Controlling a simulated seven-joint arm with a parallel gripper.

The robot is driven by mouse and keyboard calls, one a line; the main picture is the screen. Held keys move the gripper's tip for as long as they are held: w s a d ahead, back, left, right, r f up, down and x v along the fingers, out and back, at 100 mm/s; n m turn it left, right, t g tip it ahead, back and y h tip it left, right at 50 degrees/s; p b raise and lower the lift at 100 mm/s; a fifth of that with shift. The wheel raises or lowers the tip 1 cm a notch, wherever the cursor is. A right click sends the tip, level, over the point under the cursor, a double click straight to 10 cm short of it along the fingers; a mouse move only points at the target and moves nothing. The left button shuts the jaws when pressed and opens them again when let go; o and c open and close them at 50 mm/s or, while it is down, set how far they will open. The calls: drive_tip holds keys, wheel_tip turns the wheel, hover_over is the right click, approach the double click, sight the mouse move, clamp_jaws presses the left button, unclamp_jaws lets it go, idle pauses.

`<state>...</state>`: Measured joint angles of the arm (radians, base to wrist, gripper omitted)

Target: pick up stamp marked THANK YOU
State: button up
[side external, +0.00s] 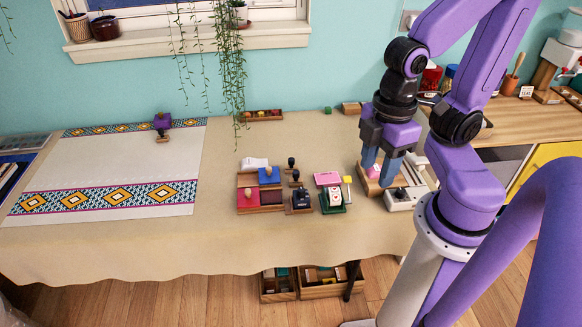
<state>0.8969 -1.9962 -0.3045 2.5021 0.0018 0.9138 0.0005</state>
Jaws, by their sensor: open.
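My gripper (378,176) is open and points down at the right part of the table. Its two blue-grey fingers are low over a wooden tray (366,187), with a small pink object (374,171) showing between them. I cannot tell whether the fingers touch it. Several stamps with dark handles stand to the left, such as one on a dark base (301,199). A purple stamp (162,123) stands on the patterned cloth at the far left. No THANK YOU lettering is readable at this size, so I cannot tell which stamp bears it.
Coloured ink pads (268,177) and a green-based item (331,201) crowd the middle right. A white device (404,198) is close to my gripper's right. A hanging plant (229,60) trails down at the back. The patterned cloth (110,172) is mostly bare.

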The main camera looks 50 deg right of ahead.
idle(0.3)
drive_tip(key=o, duration=0.7)
drive_tip(key=shift+c, duration=0.2)
drive_tip(key=w+a+m, duration=0.2)
drive_tip(key=w+m, duration=0.4)
drive_tip(key=w, duration=0.3)
drive_tip(key=m, duration=1.9)
hover_over(292, 159)
wheel_tip(292, 159, down, 14)
drive_tip(key=f, duration=0.1)
wheel_tip(292, 159, down, 16)
drive_tip(key=shift+w+f, duration=0.1)
